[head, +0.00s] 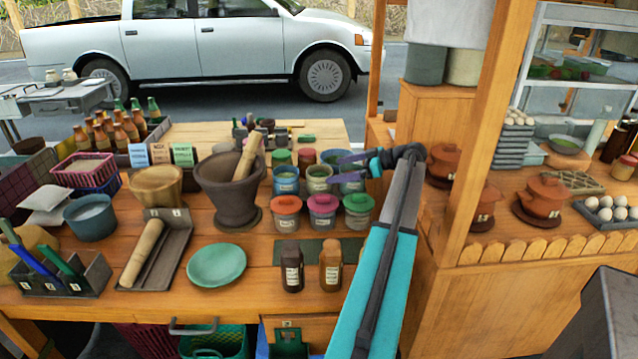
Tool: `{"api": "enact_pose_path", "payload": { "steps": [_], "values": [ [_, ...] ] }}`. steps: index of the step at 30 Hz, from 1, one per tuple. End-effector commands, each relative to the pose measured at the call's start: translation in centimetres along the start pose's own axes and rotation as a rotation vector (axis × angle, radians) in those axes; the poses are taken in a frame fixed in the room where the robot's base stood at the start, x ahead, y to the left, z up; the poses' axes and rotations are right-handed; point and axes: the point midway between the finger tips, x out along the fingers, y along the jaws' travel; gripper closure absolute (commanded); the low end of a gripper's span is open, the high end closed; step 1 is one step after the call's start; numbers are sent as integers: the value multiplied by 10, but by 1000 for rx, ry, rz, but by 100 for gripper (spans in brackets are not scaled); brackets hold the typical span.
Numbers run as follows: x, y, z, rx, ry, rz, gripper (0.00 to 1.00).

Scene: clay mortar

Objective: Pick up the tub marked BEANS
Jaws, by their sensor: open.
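Several small tubs with labels stand in rows right of the mortar. The front row has an orange-lidded tub (286,212), a pink-lidded tub (322,211) and a green-lidded tub (358,211). Behind them stand a blue tub (286,180), a green-topped tub (318,179) and another tub (350,181) partly covered by my gripper. The labels are too small to read, so I cannot tell which tub is marked BEANS. My gripper (335,168) is open and empty, its purple fingers pointing left over the right end of the second row. I cannot tell whether it touches a tub.
The mortar (229,191) with its pestle stands left of the tubs. Two small bottles (330,265) stand in front on a dark mat. A green plate (216,265) lies at front left. A wooden post (487,130) and red clay pots (540,198) are at right.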

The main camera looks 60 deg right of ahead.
Motion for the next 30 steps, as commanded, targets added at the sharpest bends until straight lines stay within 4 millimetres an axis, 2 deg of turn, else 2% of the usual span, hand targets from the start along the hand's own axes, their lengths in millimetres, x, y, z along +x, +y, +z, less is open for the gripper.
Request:
{"api": "enact_pose_path", "payload": {
  "steps": [6, 22, 30],
  "values": [
    [26, 0, -1, 0, 0, -1, 5],
    [35, 0, -1, 0, 0, -1, 5],
    [61, 1, -3, 0, 0, -3, 5]
  ]
}}
